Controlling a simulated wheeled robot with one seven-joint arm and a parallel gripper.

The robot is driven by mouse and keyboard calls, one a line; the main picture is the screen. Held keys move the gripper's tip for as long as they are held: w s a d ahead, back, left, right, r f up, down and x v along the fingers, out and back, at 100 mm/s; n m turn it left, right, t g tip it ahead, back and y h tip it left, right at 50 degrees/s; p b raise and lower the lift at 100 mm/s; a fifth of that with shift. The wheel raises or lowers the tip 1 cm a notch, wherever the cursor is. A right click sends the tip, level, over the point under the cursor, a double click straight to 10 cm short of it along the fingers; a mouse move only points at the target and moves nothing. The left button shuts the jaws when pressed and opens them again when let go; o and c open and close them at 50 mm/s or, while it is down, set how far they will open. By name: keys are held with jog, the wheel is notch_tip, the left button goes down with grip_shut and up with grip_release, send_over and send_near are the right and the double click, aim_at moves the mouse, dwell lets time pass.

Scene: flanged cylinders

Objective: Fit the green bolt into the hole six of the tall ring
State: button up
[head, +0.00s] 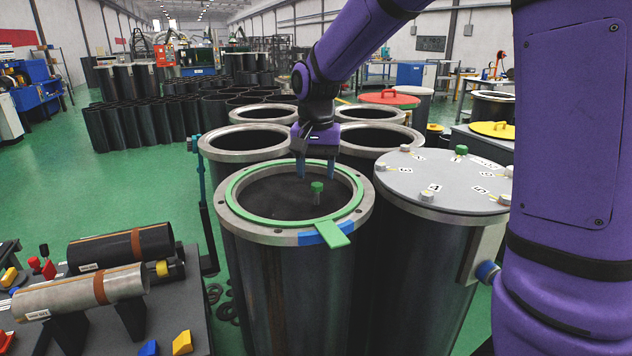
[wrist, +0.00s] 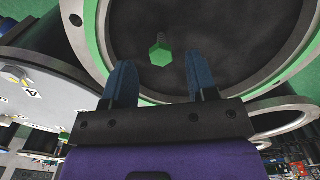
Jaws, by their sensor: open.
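A green-headed bolt (head: 317,190) with a grey shank appears upright within the opening of the front tall cylinder. I cannot tell whether it rests on the dark surface inside or is in the air. The cylinder's grey flange ring (head: 232,212) has small holes and carries a green gasket (head: 238,178) with a tab at the front, beside a blue patch. My gripper (head: 317,172) is open over the opening, blue fingers pointing down. In the wrist view the green hexagonal head (wrist: 161,54) lies beyond and between the open fingertips (wrist: 160,75), apart from both.
At right stands a cylinder with a grey numbered lid (head: 430,180), bearing several pale bolts and another green one (head: 461,150) at its back. Open flanged cylinders (head: 245,145) stand close behind. A bench (head: 180,310) with two tubes is at front left. Green floor is free at left.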

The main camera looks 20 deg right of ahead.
aim_at(317, 187)
notch_tip(317, 187, up, 10)
jog(key=shift+f, duration=0.15)
